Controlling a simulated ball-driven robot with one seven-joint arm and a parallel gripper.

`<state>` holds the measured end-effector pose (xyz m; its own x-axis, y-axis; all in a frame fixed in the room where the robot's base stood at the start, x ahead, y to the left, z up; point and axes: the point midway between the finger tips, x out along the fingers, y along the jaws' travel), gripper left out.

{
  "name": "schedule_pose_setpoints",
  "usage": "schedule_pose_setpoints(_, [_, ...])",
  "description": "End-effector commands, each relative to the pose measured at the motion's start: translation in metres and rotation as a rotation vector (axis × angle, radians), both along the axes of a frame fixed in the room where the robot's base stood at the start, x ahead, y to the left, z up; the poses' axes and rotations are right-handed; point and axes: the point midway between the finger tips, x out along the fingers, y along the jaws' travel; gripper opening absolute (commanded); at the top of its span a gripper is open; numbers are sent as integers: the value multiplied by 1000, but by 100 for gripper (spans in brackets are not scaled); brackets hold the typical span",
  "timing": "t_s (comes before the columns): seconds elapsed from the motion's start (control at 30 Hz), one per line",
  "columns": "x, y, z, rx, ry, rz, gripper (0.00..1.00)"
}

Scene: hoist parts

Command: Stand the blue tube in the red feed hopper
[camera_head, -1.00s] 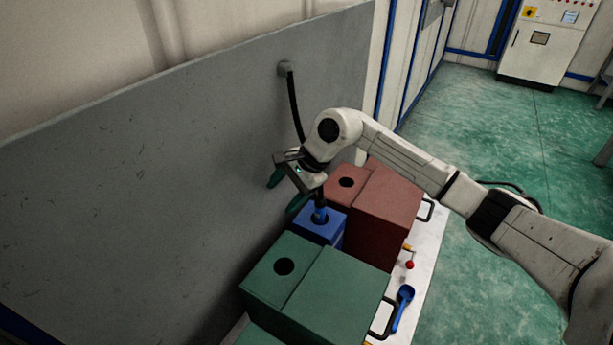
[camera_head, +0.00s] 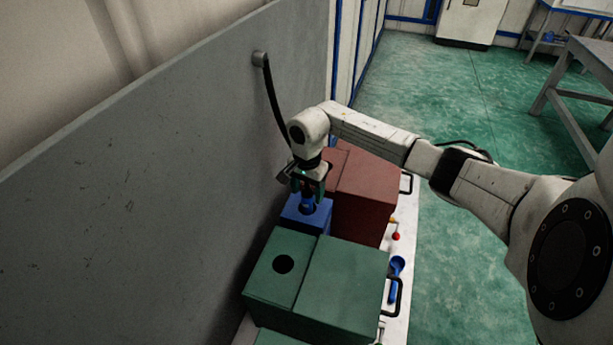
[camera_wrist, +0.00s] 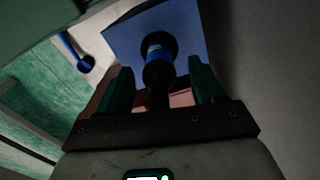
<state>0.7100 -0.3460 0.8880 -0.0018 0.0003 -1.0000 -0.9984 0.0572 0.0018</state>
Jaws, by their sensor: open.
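The blue tube (camera_head: 308,204) stands in the round hole of the blue hopper (camera_head: 296,213). The wrist view shows the tube (camera_wrist: 155,54) with a dark part at its near end. My gripper (camera_head: 308,186) is above the blue hopper, pointing down. In the wrist view my gripper (camera_wrist: 162,85) is open, its two green fingers on either side of the tube, with gaps visible. The red feed hopper (camera_head: 368,195) stands just behind the blue one. Its hole is hidden behind my arm in the head view.
A green hopper (camera_head: 340,285) with a round hole stands in front. A grey wall panel (camera_head: 140,190) runs close along the left. A black hose (camera_head: 273,100) hangs from it and passes behind my arm. A blue scoop (camera_head: 396,268) lies on the right-hand ledge.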

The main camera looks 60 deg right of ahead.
Motion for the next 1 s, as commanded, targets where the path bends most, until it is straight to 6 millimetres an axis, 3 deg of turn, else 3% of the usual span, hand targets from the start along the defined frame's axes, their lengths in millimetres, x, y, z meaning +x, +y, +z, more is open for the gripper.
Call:
schedule_pose_setpoints(0.3, [0,1,-37,1,-1,0,68])
schedule_pose_setpoints(0.67, [0,0,-42,-1,-1,1,68])
schedule_pose_setpoints(1.0, [0,0,-42,-1,-1,1,37])
